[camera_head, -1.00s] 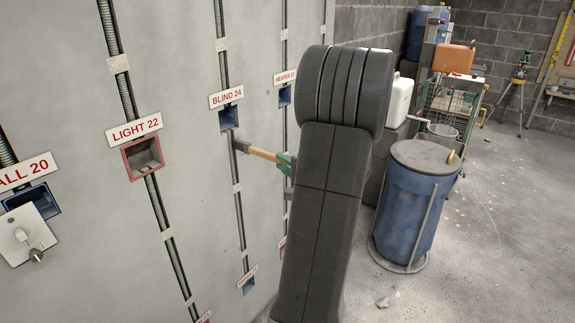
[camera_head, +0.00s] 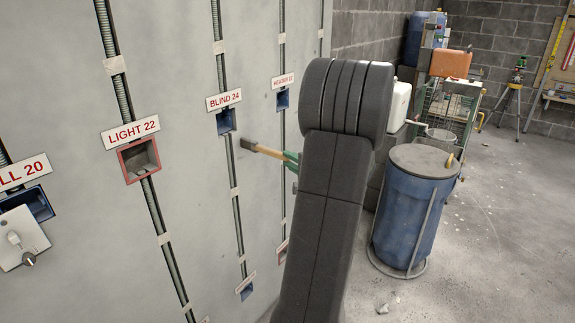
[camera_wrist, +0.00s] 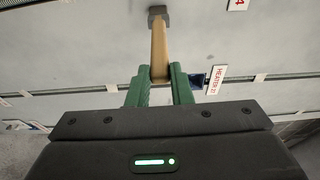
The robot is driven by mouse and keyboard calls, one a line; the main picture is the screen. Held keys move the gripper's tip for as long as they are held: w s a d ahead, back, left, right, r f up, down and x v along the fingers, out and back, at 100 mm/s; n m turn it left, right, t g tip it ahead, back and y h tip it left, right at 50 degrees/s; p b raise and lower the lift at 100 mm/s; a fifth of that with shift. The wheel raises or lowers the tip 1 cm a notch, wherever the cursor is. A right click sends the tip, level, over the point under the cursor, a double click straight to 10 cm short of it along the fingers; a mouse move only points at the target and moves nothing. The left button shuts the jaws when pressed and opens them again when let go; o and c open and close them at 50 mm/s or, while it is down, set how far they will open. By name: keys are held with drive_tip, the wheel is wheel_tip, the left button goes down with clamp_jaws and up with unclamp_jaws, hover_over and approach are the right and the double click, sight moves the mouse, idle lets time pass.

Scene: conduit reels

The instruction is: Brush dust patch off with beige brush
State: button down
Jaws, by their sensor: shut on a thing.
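My gripper (camera_wrist: 159,82) is shut on the beige handle of a brush (camera_wrist: 158,46) in the wrist view. The brush has a dark grey head, which points towards the wall. In the head view the brush (camera_head: 265,152) sticks out to the left from behind my arm, its head near the wall below the BLIND 24 box. I cannot tell whether the head touches the wall. My gripper's green fingers (camera_head: 290,160) show only in part there, mostly hidden by my arm. I cannot make out a distinct dust patch in either view.
The grey wall (camera_head: 60,90) carries conduits and labelled boxes, among them a red-framed LIGHT 22 box (camera_head: 139,160) and the blue BLIND 24 box (camera_head: 226,121). A blue barrel (camera_head: 410,215) stands to the right of my arm. The floor at far right is mostly open.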

drive_tip(key=shift+d, duration=0.1)
drive_tip(key=s+d+b, duration=0.2)
drive_tip(key=s+d, duration=0.3)
drive_tip(key=d, duration=0.2)
idle(0.7)
drive_tip(key=shift+d, duration=0.1)
idle(0.6)
